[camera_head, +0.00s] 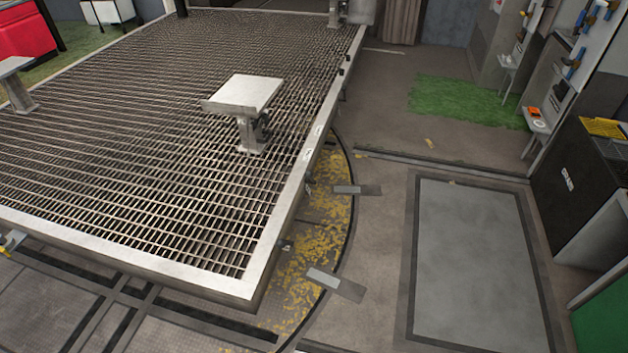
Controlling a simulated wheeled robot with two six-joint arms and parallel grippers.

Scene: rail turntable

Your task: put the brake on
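A large metal-framed grating platform (300,170) fills the left and middle of the head view. Under its right edge shows part of a round turntable disc (318,243) with worn yellow paint. Two flat grey metal plates lie across the disc's rim, an upper plate (357,190) and a lower plate (336,284). Small fittings sit along the platform's right side. I cannot tell which part, if any, is the brake. Neither of my grippers is in view.
A pedestal with a flat top (243,95) stands on the grating. A grey floor panel (470,260) and open floor lie to the right. A dark cabinet (580,190) and wall-mounted equipment line the right side. A green mat (465,100) lies farther back.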

